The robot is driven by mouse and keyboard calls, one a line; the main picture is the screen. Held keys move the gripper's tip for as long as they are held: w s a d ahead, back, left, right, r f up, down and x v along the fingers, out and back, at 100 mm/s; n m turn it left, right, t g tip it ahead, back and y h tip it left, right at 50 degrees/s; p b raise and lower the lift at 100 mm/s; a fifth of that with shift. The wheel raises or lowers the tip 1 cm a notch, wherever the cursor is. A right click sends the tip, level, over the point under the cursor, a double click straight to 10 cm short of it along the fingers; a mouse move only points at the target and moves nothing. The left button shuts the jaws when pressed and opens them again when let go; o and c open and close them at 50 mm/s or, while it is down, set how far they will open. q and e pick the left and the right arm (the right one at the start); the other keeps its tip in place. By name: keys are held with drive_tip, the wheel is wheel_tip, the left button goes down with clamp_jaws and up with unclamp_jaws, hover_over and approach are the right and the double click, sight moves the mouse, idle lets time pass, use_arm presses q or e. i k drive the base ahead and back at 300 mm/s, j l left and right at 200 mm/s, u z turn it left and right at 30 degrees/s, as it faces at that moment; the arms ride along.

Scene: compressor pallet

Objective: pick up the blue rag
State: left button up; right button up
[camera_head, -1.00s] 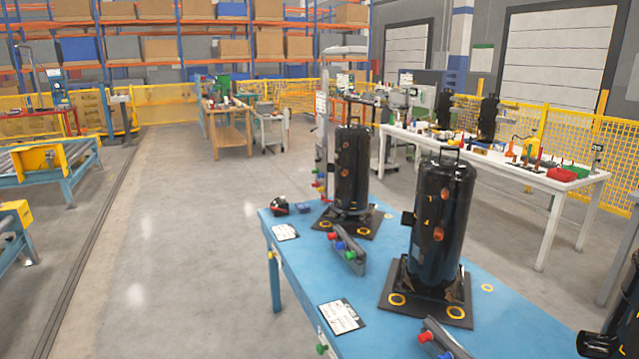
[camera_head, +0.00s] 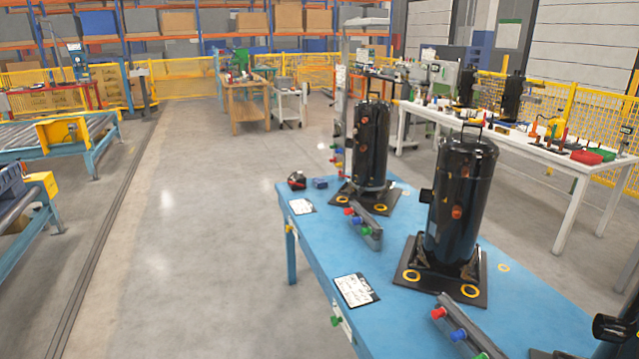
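A small dark blue item (camera_head: 320,183) lies near the far left corner of the blue table (camera_head: 408,273), beside a small red and black object (camera_head: 297,180). It may be the blue rag, but it is too small to tell if it is cloth. No other likely blue rag shows clearly. Neither of my grippers is in view.
Black compressors (camera_head: 460,205) and (camera_head: 371,140) stand upright on dark base plates on the blue table. Bars with coloured knobs (camera_head: 363,226) and white sheets (camera_head: 356,290) lie along its left side. A white bench (camera_head: 540,150) stands behind. The floor (camera_head: 190,230) left of the table is clear.

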sight(320, 182)
drive_tip(key=i+j+u, duration=0.25)
drive_tip(key=i+u, duration=0.15)
drive_tip(key=i, duration=0.25)
drive_tip(key=i+j+u, duration=0.1)
drive_tip(key=i+u, duration=0.25)
drive_tip(key=i, duration=1.4)
drive_tip(key=i+j, duration=0.1)
drive_tip(key=i, duration=1)
